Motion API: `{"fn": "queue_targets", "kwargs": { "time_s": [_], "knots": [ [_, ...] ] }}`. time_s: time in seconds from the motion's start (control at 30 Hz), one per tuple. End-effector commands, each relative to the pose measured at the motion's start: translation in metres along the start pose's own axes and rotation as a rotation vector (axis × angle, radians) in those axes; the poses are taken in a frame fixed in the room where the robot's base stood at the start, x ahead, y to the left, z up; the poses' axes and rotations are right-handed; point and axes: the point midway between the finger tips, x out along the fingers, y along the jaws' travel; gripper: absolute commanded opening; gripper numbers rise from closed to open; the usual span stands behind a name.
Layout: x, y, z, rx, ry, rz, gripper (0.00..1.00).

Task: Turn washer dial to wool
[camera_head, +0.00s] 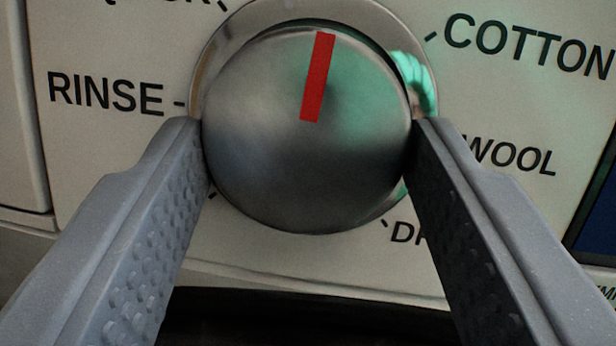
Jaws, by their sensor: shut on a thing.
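The washer dial (270,150) is a round brushed-metal knob with a red pointer mark (318,76). The mark points up and slightly right, between the partly cut-off label at the top left and the COTTON label (527,46). The WOOL label (512,156) is to the right of the dial, below COTTON. My gripper (307,135) is shut on the dial, with one finger against its left side and one against its right side. The right finger hides the start of the WOOL line and part of a label beginning with D.
The RINSE label (106,94) is left of the dial on the pale panel. A dark blue display edge (597,215) shows at the right. A dark area (300,312) lies below the panel. A panel seam runs down the left side.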

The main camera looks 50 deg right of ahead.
Motion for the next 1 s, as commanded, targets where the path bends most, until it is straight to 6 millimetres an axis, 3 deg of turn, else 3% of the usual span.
{"fn": "queue_targets", "kwargs": {
  "time_s": [1.0],
  "knots": [
    [0.0025, -0.0065, 0.0003, 0.839, 0.065, 0.311, 0.28]
  ]
}}
